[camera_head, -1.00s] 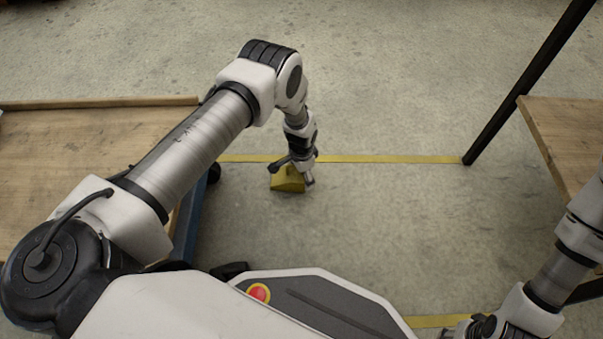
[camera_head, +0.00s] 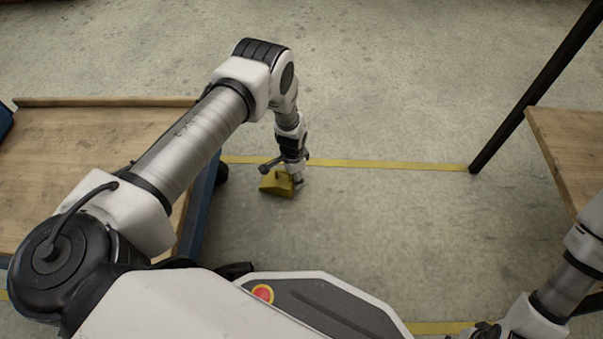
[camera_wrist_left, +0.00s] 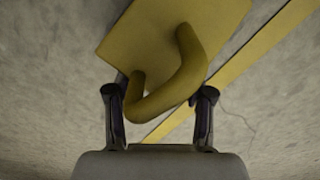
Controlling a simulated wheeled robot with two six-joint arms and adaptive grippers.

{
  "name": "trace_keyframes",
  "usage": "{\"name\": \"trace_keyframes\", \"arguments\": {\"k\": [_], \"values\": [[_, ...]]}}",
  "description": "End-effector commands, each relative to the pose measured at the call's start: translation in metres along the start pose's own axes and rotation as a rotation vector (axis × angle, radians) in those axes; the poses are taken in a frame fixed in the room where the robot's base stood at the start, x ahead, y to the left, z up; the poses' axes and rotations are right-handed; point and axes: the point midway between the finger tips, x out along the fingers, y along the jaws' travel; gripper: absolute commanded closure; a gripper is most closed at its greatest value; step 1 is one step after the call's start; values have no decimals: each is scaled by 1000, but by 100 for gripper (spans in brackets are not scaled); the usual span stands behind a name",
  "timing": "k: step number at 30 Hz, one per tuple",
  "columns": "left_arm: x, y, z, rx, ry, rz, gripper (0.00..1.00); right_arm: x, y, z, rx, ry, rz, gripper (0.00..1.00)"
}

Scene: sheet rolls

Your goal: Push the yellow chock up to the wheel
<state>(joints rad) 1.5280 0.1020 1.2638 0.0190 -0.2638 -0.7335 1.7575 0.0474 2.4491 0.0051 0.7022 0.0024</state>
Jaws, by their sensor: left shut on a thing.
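The yellow chock (camera_head: 275,184) is a wedge on the concrete floor, right of the blue-sided cart. In the left wrist view the chock (camera_wrist_left: 140,45) shows its flat face and a curved handle (camera_wrist_left: 178,85). My left gripper (camera_head: 292,178) reaches down to the chock, and its two fingers (camera_wrist_left: 160,105) are shut on the handle, one on each side. A dark wheel (camera_head: 221,173) shows at the cart's corner, left of the chock with a gap of bare floor between them. My right gripper (camera_head: 478,333) is only partly in view at the bottom edge, and its fingers cannot be made out.
The cart's wooden deck (camera_head: 75,150) fills the left side. A yellow floor line (camera_head: 380,165) runs just behind the chock. A black post (camera_head: 520,105) and a wooden top (camera_head: 572,145) stand at the right. The floor between is clear.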

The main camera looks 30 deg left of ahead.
Motion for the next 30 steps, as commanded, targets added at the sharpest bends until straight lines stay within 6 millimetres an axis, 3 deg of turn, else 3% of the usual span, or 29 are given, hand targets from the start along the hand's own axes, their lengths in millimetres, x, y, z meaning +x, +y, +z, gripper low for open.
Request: {"name": "trace_keyframes", "arguments": {"k": [3, 30], "values": [[4, -4, 14, -2, -9, 6, 99, -1, 0, 0, 0, 0, 0, 60], [5, -44, 77, -2, -7, 5, 99, 5, 0, 0, 0, 0, 0, 60]]}}
